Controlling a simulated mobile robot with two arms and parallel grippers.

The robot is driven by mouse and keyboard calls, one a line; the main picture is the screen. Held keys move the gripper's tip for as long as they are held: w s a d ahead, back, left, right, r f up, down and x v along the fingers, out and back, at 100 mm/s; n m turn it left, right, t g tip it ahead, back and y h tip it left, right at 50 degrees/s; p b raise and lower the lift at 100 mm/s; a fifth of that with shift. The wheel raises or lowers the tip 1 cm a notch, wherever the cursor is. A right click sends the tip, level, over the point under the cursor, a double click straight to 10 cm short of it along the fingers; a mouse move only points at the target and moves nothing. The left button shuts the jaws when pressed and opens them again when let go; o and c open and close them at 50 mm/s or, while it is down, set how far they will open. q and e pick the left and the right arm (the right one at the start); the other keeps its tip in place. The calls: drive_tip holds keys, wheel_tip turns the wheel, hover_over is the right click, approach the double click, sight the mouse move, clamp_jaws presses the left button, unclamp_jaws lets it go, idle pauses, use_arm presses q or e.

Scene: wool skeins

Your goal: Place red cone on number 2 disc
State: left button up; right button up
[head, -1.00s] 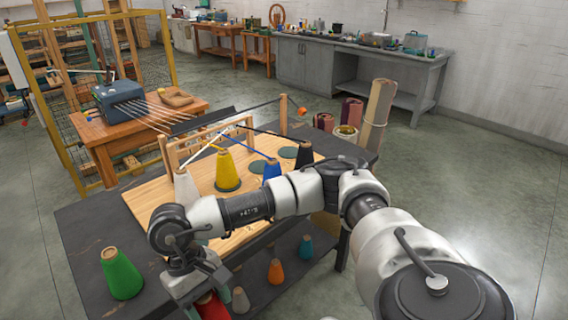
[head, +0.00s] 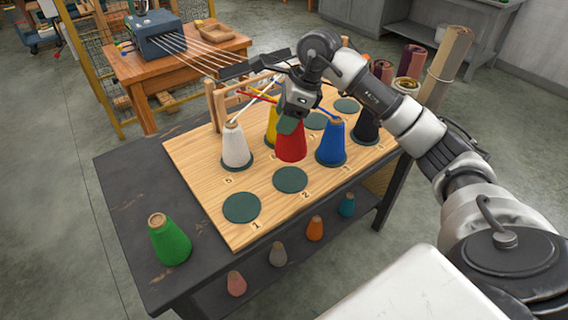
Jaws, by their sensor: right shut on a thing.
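The red cone (head: 291,146) is upright in my right gripper (head: 290,122), which is shut on its upper part. In the head view its base shows just above the bare number 2 disc (head: 290,179), a dark green round with a "2" in front of it. The disc is fully visible. How high the red cone is above the board, I cannot tell. The red cone partly hides a yellow cone (head: 271,128) behind it. My left gripper is not in view.
On the wooden board (head: 190,155), the white cone (head: 236,147) is left of the red cone, and the blue cone (head: 331,144) and black cone (head: 366,125) are right. Disc 1 (head: 241,207) is empty. A green cone (head: 169,242) stands on the dark table (head: 130,185).

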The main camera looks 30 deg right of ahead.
sight(286, 147)
drive_tip(key=f, duration=0.4)
drive_tip(key=shift+s+f, duration=0.2)
drive_tip(key=shift+f, duration=0.05)
drive_tip(key=shift+f+p, duration=0.4)
drive_tip(key=shift+f, duration=1.85)
drive_tip(key=shift+f, duration=0.15)
drive_tip(key=o, duration=1.3)
drive_tip(key=b+v, duration=0.1)
drive_tip(key=v, duration=1.1)
drive_tip(key=shift+a+r, duration=0.15)
drive_tip(key=shift+r, duration=0.1)
